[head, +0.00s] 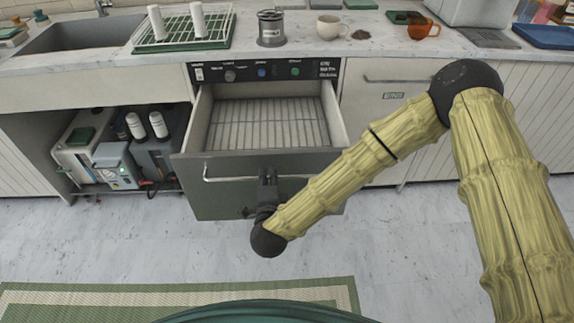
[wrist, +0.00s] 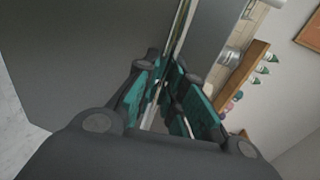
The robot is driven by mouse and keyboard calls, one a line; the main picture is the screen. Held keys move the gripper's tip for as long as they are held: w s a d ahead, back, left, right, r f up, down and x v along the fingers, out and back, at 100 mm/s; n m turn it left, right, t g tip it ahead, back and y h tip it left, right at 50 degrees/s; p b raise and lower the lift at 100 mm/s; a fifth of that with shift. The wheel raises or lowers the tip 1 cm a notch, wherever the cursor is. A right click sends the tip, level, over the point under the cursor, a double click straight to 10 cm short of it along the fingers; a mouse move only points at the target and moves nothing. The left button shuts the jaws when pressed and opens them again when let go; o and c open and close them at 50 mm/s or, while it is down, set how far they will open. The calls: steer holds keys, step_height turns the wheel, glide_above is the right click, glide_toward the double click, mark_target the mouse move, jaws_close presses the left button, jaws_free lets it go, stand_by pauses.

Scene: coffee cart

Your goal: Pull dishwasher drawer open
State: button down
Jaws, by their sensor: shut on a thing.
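The dishwasher drawer (head: 230,195) is a grey-fronted drawer below the black control panel (head: 265,72) in the head view. It stands pulled out from the counter, and its slatted inside (head: 268,122) shows empty. A silver bar handle (head: 225,179) runs across its front. My gripper (head: 268,178) is at the middle of the handle, shut on it. In the wrist view the teal-padded fingers (wrist: 165,100) lie on both sides of the bright handle bar (wrist: 181,30). The fingers hide part of the bar.
The counter above holds a dish rack (head: 185,45), a metal canister (head: 271,28), a white cup (head: 328,27) and an orange cup (head: 424,31). Open shelving with machines (head: 118,160) is left of the drawer. A green-bordered rug (head: 60,290) lies on the otherwise clear floor in front.

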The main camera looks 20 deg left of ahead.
steer(key=shift+s+d, duration=0.15)
steer(key=shift+s, duration=0.2)
steer(key=c, duration=1.5)
jaws_free()
steer(key=v, duration=1.2)
